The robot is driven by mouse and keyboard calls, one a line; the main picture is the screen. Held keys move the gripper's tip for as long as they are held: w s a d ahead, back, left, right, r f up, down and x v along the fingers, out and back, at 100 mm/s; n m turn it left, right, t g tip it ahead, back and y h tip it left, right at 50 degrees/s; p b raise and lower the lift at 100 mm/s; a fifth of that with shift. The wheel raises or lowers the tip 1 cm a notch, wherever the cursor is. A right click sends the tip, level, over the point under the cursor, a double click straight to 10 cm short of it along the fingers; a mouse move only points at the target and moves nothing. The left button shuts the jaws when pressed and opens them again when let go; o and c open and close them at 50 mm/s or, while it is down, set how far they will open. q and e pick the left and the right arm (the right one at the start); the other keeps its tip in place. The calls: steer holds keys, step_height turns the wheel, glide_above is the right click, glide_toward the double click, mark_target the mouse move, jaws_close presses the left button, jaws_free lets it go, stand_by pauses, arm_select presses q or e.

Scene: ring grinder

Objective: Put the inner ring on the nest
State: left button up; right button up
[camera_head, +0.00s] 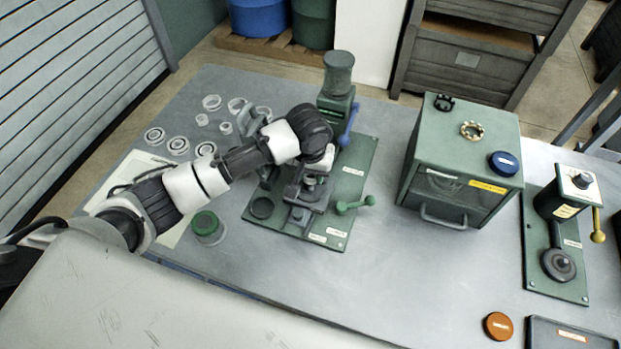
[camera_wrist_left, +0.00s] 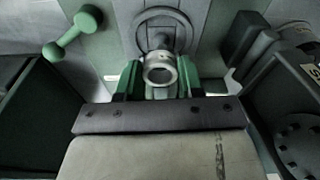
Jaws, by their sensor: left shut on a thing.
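My left gripper (camera_wrist_left: 159,80) is shut on a small metallic ring, the inner ring (camera_wrist_left: 160,66), which sits between its two green fingers in the left wrist view. Beyond the ring is a larger round dark seat with a post in its middle, which looks like the nest (camera_wrist_left: 139,31). The ring appears in front of it, and I cannot tell whether they touch. In the head view my left gripper (camera_head: 309,186) is over the green grinder base plate (camera_head: 352,190), and the arm hides part of the machine. My right gripper is in neither view.
A green lever (camera_head: 355,204) and a blue lever (camera_head: 349,124) flank the grinder. Several loose rings (camera_head: 178,145) lie at the table's back left. A green-lidded jar (camera_head: 207,226) stands left of the plate. A green cabinet (camera_head: 462,150) stands right. The front middle is clear.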

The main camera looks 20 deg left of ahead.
mark_target(310, 183)
arm_select(q)
steer(key=shift+w+f, duration=0.15)
steer(key=shift+a+f+p, duration=0.1)
steer(key=shift+f+p, duration=0.4)
steer(key=shift+f, duration=1.5)
steer(key=shift+f, duration=0.1)
steer(key=o, duration=1)
steer(key=r, duration=0.4)
steer(key=s+r, duration=0.1)
steer(key=r, duration=0.3)
steer(key=r+b, duration=0.1)
steer(key=r, duration=0.3)
steer(key=shift+s+r, duration=0.1)
steer(key=shift+s, duration=0.15)
